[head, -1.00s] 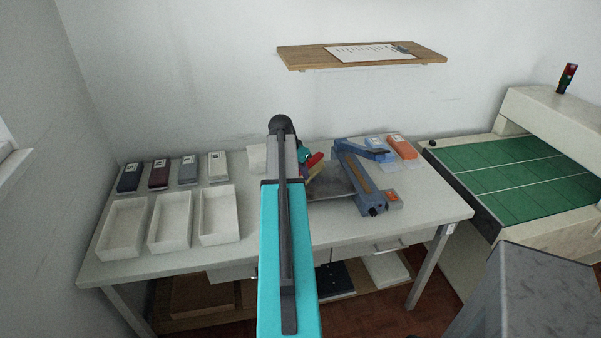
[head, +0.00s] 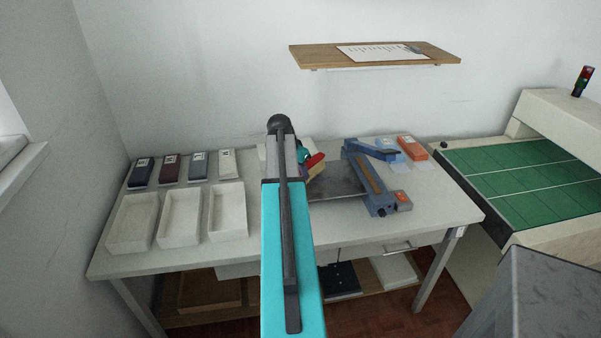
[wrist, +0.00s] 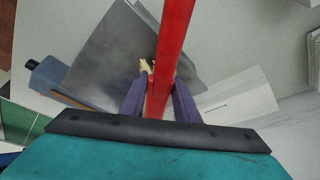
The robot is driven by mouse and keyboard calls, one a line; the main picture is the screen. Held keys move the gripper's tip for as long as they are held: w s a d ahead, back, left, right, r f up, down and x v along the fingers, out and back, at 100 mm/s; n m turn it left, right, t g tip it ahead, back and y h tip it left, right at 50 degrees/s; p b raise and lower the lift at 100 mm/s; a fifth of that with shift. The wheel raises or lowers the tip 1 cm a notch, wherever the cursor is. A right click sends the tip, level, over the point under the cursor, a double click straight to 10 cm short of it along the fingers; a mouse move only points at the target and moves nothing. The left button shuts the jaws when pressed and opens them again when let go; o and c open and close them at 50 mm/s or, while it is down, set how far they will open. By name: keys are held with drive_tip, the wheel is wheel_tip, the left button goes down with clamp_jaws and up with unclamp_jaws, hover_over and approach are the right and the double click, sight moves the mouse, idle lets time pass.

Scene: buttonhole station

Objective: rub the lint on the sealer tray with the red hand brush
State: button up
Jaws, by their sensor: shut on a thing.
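My gripper (wrist: 158,100) is shut on the red hand brush (wrist: 172,45), whose long red handle stands between the purple fingers. Tan bristles or a tuft (wrist: 147,67) show beside the handle. The brush also shows in the head view (head: 316,160), just right of my arm, which hides part of it and most of the gripper. The grey sealer tray (wrist: 105,60) lies under and left of the brush; in the head view the tray (head: 340,181) is left of the blue sealer (head: 372,182). I cannot tell whether the brush touches it. I cannot make out any lint.
Three white bins (head: 180,217) and several coloured packs (head: 170,168) occupy the table's left side. Orange (head: 412,147) and blue packs stand behind the sealer. A wooden shelf (head: 440,60) hangs above. A green conveyor (head: 530,175) stands at the right.

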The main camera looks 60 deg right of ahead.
drive_tip(key=shift+w+a, duration=0.15)
drive_tip(key=shift+w+a, duration=1.1)
drive_tip(key=shift+w, duration=0.3)
drive_tip(key=shift+s+a, duration=0.1)
drive_tip(key=shift+s+a, duration=0.4)
drive_tip(key=shift+a, duration=0.05)
drive_tip(key=shift+s+d+f, duration=0.1)
drive_tip(key=shift+s+d, duration=0.5)
drive_tip(key=shift+s, duration=0.2)
drive_tip(key=shift+s+d+f, duration=0.1)
drive_tip(key=shift+s+d, duration=0.5)
drive_tip(key=shift+s, duration=0.15)
drive_tip(key=shift+s, duration=0.15)
drive_tip(key=shift+s+d+r, duration=0.1)
drive_tip(key=shift+s+d, duration=1.1)
drive_tip(key=shift+s, duration=0.2)
